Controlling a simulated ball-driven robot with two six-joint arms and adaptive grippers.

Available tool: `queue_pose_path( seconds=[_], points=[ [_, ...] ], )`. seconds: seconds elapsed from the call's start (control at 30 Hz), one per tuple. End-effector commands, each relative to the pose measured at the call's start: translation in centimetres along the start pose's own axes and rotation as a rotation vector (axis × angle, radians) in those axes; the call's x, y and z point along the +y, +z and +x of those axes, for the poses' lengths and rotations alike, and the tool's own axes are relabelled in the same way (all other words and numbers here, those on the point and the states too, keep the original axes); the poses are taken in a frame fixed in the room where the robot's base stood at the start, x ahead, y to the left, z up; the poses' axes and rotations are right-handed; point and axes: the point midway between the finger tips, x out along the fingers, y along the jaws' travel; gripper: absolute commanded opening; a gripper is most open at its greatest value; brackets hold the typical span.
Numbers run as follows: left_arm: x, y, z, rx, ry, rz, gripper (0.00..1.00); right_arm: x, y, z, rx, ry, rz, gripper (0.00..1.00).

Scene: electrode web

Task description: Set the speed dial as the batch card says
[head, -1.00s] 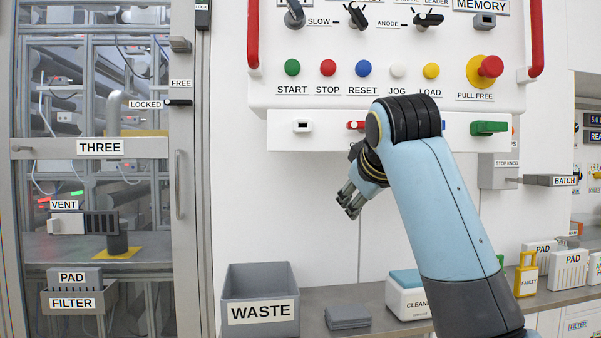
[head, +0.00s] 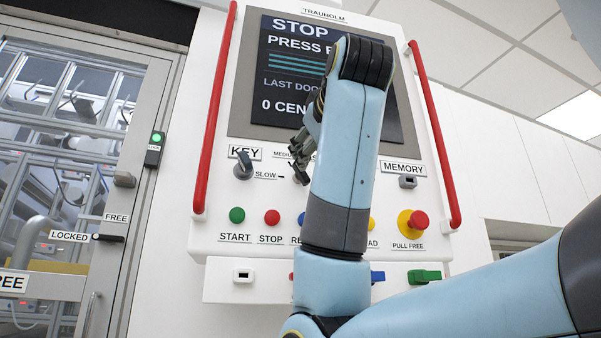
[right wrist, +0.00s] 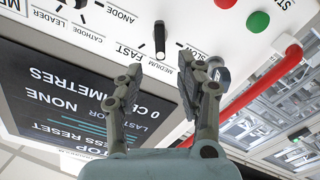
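The speed dial (right wrist: 160,38) is a black knob on the white panel, upside down in the right wrist view between the SLOW, MEDIUM and FAST labels. Its long handle appears to line up with MEDIUM. My right gripper (right wrist: 167,75) is open and empty, its two fingers apart in front of the panel, near the dial. In the head view my right gripper (head: 302,145) is partly behind my arm and the dial is hidden. No contact with the dial shows. My left gripper is not in view. No batch card is readable.
A key switch (head: 243,165) sits left of the dial. The screen (head: 275,75) is above; start (head: 237,215) and stop (head: 272,217) buttons are below. Red rails (head: 217,110) (head: 435,135) flank the panel. A red stop knob (head: 418,220) is at right. The leader knob (right wrist: 82,4) is close by.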

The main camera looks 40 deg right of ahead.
Motion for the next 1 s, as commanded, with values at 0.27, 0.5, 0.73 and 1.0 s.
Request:
queue_pose_path(
  seconds=[0.27,0.5,0.73,1.0],
  points=[
    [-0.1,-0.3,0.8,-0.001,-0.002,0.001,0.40,-0.1,0.3,5.7,-0.005,-0.001,-0.002,0.38],
    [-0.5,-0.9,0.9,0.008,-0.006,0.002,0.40,-0.1,0.2,8.6,-0.002,-0.002,0.000,0.38],
    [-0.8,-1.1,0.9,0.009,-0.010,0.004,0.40,-0.1,0.1,9.0,0.000,-0.001,0.001,0.38],
    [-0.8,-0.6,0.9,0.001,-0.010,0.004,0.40,-0.1,0.1,9.0,-0.001,-0.002,0.001,0.17]
  ],
)
